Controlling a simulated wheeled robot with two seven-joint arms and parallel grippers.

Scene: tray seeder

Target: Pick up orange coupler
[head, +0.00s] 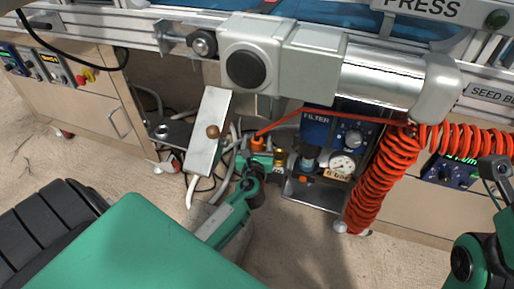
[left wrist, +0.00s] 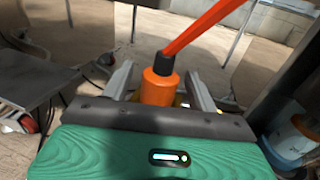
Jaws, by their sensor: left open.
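The orange coupler (head: 257,144) is a short orange cylinder with a black collar, joined to an orange hose. It sits below the silver press cylinder, left of the filter unit. In the left wrist view the coupler (left wrist: 158,88) stands between the two grey fingers of my left gripper (left wrist: 159,90), with a gap visible on each side. In the head view my left gripper (head: 258,163) reaches in from the lower left, right at the coupler. It is open. The coupler's lower end is hidden by the gripper. My right gripper does not show.
The press cylinder (head: 385,83) overhangs from above.

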